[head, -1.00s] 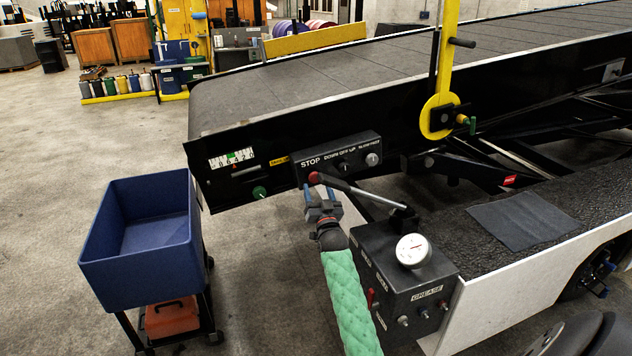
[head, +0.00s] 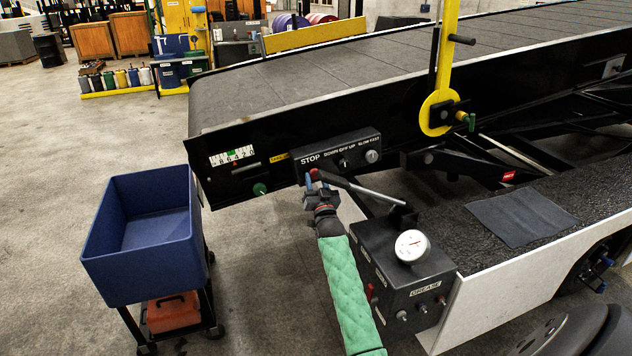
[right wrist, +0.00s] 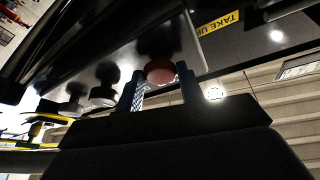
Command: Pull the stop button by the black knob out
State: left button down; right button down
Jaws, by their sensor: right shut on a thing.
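The red stop button (head: 314,174) sits under the word STOP on the black control panel (head: 331,152). The black knob (head: 345,162) is to its right. My right gripper (head: 316,181), on the green-sleeved arm, is at the button and partly hides it. In the right wrist view the red button (right wrist: 160,71) shows between my blue fingers, and my right gripper (right wrist: 160,92) is shut on it. How far out the button stands is hard to tell. My left gripper is not in view.
A silver knob (head: 372,156) is further right on the panel. A blue bin (head: 140,267) on a cart stands at left.

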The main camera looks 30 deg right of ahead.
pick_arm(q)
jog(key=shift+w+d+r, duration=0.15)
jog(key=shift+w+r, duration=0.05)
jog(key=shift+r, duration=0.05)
pick_arm(e)
jog(key=shift+v, duration=0.8)
jog(key=c, duration=0.9)
grip_release()
jog(key=shift+s+r, duration=0.2)
jog(key=shift+r, duration=0.05)
pick_arm(q)
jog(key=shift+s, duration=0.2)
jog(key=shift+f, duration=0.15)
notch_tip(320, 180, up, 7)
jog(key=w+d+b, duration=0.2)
jog(key=b, duration=0.1)
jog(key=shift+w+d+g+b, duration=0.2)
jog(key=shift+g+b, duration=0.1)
pick_arm(e)
jog(key=v, duration=0.7)
jog(key=shift+s+f, duration=0.15)
jog(key=shift+s, duration=0.2)
